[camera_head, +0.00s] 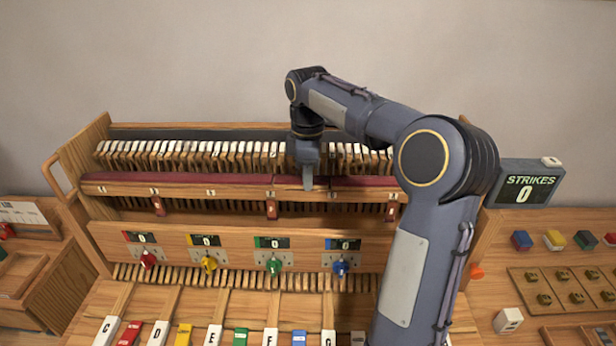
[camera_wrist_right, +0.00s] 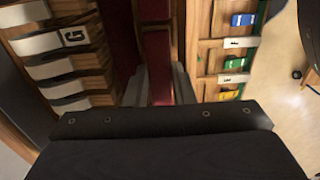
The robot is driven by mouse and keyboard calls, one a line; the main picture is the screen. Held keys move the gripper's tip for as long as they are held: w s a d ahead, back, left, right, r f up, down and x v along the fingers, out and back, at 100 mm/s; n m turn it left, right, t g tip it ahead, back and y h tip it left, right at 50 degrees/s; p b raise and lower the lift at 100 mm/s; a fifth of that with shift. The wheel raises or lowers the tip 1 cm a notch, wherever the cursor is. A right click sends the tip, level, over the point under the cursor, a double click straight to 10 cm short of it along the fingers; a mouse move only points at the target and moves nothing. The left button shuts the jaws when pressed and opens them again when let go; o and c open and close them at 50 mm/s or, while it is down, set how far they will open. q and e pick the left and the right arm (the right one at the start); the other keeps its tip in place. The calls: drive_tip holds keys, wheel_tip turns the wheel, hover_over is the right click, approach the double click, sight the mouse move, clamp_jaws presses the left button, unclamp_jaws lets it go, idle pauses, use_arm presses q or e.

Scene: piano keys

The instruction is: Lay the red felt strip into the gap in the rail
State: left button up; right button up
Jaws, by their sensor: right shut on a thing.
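The rail (camera_head: 180,190) runs across the piano frame and carries dark red felt (camera_head: 180,179) on both sides of a short section. The red felt strip (camera_head: 288,181) lies in line with that felt, with seams visible at both of its ends. I cannot tell whether it is fully down in the gap. My right gripper (camera_head: 308,184) points down at the rail and is shut on the strip, hiding part of it. In the right wrist view the strip (camera_wrist_right: 160,70) shows between the two grey fingers (camera_wrist_right: 160,88). My left gripper is not in view.
Several hammers (camera_head: 180,150) stand in a row close behind the rail. Below is a panel with coloured knobs (camera_head: 274,265) and small displays. Lettered keys (camera_head: 214,335) lie in front. A STRIKES display (camera_head: 530,188) and a side bench with coloured blocks (camera_head: 555,240) are at right.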

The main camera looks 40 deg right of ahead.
drive_tip(key=shift+f, duration=0.1)
drive_tip(key=o, duration=0.9)
drive_tip(key=shift+o, duration=0.2)
wheel_tip(320, 180, up, 12)
drive_tip(key=s+a+f+m+t+y, duration=0.2)
drive_tip(key=s+a+f+m, duration=0.4)
drive_tip(key=s, duration=0.5)
drive_tip(key=s+a+f+m+t+y, duration=0.1)
drive_tip(key=s+a+f+m+t, duration=0.2)
drive_tip(key=s+a+f, duration=0.8)
drive_tip(key=s+a+m, duration=0.1)
drive_tip(key=m, duration=0.1)
drive_tip(key=shift+a+m+t+y+p, duration=0.3)
drive_tip(key=shift+a+m+y, duration=0.05)
drive_tip(key=shift+m+y, duration=0.05)
drive_tip(key=shift+s, duration=0.15)
